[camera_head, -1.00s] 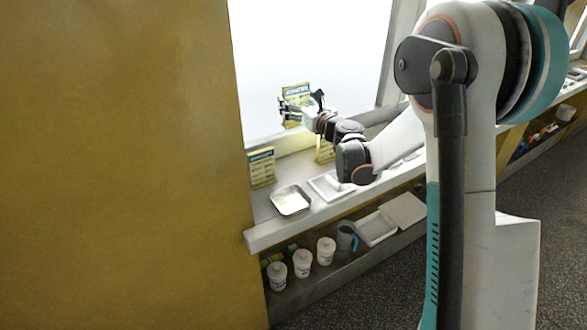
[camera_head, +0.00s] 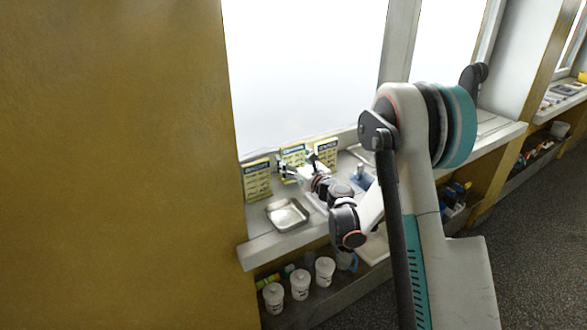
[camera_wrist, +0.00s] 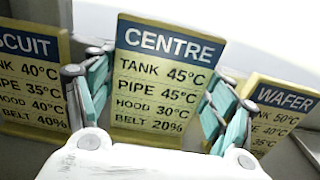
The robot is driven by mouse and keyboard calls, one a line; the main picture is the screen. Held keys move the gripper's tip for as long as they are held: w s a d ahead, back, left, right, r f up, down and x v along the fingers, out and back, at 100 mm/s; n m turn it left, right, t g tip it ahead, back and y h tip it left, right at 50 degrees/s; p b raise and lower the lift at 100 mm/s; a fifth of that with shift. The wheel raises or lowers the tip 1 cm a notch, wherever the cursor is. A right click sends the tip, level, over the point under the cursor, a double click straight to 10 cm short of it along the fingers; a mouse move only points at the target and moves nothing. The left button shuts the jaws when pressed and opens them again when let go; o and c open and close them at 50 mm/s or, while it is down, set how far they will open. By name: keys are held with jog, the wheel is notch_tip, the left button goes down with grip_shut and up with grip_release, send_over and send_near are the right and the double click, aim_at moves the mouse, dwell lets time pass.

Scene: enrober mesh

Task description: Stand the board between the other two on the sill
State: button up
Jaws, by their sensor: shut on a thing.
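My gripper (camera_head: 286,171) is shut on the side edges of the yellow CENTRE board (camera_wrist: 165,90), which has a blue header. In the head view this board (camera_head: 293,152) is upright at the back of the sill (camera_head: 262,232), by the window. The board ending in "SCUIT" (camera_wrist: 32,85) stands to its left and also shows in the head view (camera_head: 258,182). The WAFER board (camera_wrist: 283,115) stands to its right, also in the head view (camera_head: 326,150), and looks turned. Gaps show on both sides.
A shallow metal tray (camera_head: 287,214) lies on the sill in front of the boards. Several white lidded cups (camera_head: 300,283) stand on the shelf below. A yellow-brown wall (camera_head: 120,160) closes off the left. The window is behind the boards.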

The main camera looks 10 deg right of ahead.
jog(key=shift+f, duration=1)
jog(key=shift+f, duration=0.15)
jog(key=o, duration=1.2)
